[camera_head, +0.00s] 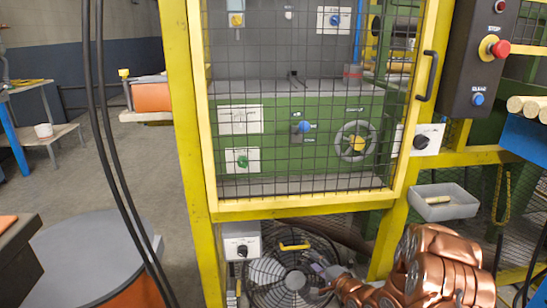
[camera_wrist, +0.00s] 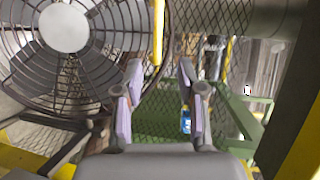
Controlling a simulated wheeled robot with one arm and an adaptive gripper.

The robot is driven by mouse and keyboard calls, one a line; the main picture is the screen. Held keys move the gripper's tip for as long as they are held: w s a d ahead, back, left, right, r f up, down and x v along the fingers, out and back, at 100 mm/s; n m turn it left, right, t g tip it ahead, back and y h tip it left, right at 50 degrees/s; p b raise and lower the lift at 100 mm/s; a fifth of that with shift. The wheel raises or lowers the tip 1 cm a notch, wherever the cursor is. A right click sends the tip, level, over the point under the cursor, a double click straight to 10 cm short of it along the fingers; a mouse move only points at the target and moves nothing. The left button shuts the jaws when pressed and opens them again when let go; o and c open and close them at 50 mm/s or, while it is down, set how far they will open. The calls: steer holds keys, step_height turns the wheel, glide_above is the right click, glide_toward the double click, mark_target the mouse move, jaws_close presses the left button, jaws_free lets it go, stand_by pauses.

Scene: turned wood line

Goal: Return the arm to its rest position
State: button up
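My copper-coloured arm (camera_head: 435,268) reaches in from the bottom right of the head view, low in front of the machine. My gripper (camera_head: 322,271) is at its end, in front of the fan and mostly small and unclear there. In the wrist view my gripper (camera_wrist: 160,72) has its two fingers apart, with nothing seen between them that it holds. Behind the fingers are mesh, a yellow bar (camera_wrist: 158,30) and a green frame (camera_wrist: 240,115).
The round fan (camera_head: 285,272) is close to my gripper; its guard also fills the wrist view's upper left (camera_wrist: 95,75). A yellow-framed mesh door (camera_head: 205,180) stands above. A grey bin (camera_head: 455,208) is beside my arm. Open floor (camera_head: 150,160) lies left.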

steer(key=s+d+r+n+g+h+p, duration=0.25)
steer(key=s+r+p, duration=0.25)
steer(key=r, duration=0.4)
steer(key=s+d+r+n+g+h+p, duration=0.2)
steer(key=s+r+g+h+p, duration=0.15)
steer(key=r+p, duration=0.45)
steer(key=s+d+r+n+g+h+p, duration=0.25)
steer(key=s+r, duration=0.25)
steer(key=r, duration=0.6)
steer(key=s+a+r+n+g+p, duration=0.1)
steer(key=s+a+r+g+p, duration=0.1)
steer(key=s+r+p, duration=0.3)
steer(key=s+a+r+n+g+y+p, duration=0.1)
steer(key=s+a+r+n+g+p, duration=0.1)
steer(key=s+r, duration=0.9)
steer(key=s+a+r+n+g+p, duration=0.2)
steer(key=s+r+p, duration=0.5)
steer(key=s, duration=1.3)
steer(key=shift+s+a+r+g+p, duration=0.25)
steer(key=shift+s+r+g+p, duration=0.05)
steer(key=shift+r+g, duration=0.4)
steer(key=shift+d, duration=0.1)
